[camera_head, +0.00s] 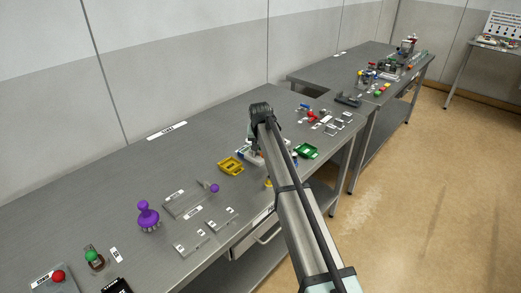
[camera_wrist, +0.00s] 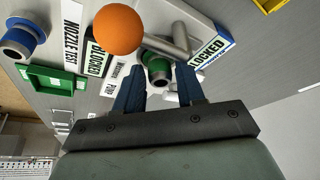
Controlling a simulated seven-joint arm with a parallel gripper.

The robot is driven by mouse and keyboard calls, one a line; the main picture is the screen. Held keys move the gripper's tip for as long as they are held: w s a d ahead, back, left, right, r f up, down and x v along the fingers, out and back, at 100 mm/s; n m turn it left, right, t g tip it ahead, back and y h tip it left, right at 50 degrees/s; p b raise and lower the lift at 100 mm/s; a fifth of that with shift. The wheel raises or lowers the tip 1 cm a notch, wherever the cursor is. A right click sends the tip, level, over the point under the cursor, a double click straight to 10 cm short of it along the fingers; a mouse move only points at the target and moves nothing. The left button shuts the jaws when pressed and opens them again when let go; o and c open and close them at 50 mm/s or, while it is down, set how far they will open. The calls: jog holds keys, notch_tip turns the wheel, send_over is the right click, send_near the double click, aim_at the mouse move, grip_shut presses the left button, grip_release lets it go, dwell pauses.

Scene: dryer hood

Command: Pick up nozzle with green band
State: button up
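The nozzle with green band (camera_wrist: 158,68) shows in the wrist view as a dark grey cylinder with a green ring, beside a grey metal bar. My gripper (camera_wrist: 159,80) has its two blue fingers apart, one on each side of the nozzle's near end. I cannot tell whether the fingers touch it. In the head view my gripper (camera_head: 256,145) is low over the bench at a white fixture, and my arm hides the nozzle.
An orange ball (camera_wrist: 118,28) and "LOCKED" labels (camera_wrist: 208,48) are close to the fingers. A blue-banded nozzle (camera_wrist: 20,38) stands left. A green tray (camera_head: 306,151) and a yellow tray (camera_head: 231,166) flank the fixture. Purple knobs (camera_head: 148,215) stand farther left on the bench.

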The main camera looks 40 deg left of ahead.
grip_shut()
jog(key=shift+r, duration=0.15)
notch_tip(320, 180, up, 8)
jog(key=shift+r, duration=0.2)
jog(key=shift+s+a+r, duration=0.15)
jog(key=shift+r, duration=0.2)
jog(key=s+a+n, duration=0.2)
jog(key=s, duration=0.4)
jog(key=s+a+f+n+g+y, duration=0.1)
jog(key=s+a+n, duration=0.1)
jog(key=s, duration=0.4)
jog(key=shift+s+f+n+g, duration=0.15)
jog(key=shift+s+n+g, duration=0.15)
jog(key=shift+n, duration=0.3)
